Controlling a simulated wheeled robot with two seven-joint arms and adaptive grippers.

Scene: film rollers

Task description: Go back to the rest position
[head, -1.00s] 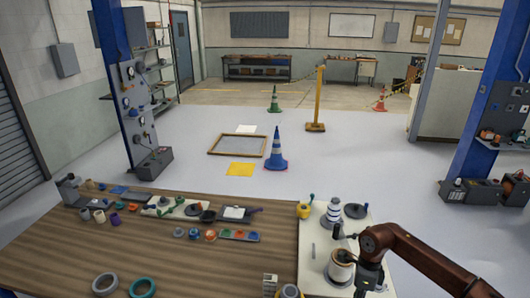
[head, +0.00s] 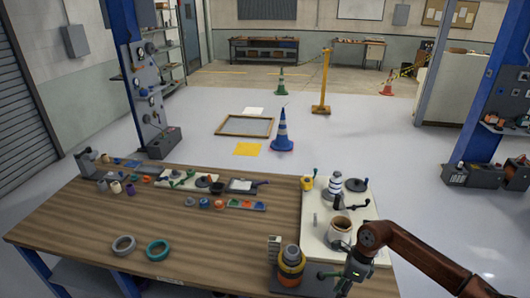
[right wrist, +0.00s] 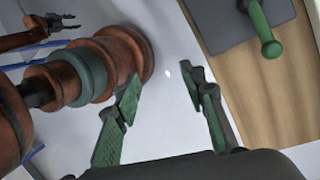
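My right gripper (head: 338,279) is at the near edge of the white board (head: 312,238) on the workbench, nearer to me than the brown-rimmed pot (head: 340,232). The right wrist view shows its two green-padded fingers (right wrist: 160,88) apart, with nothing between them. My left gripper is out of the head view. In the right wrist view, a small brown and dark gripper (right wrist: 50,30) at the top left looks like my left one, with its fingers apart and empty. My brown arm links fill the left of that view.
The wooden workbench (head: 205,245) lies ahead. Grey (head: 123,245) and teal (head: 158,250) rings lie at the left. A blue cone (head: 282,135) stands on the open floor beyond.

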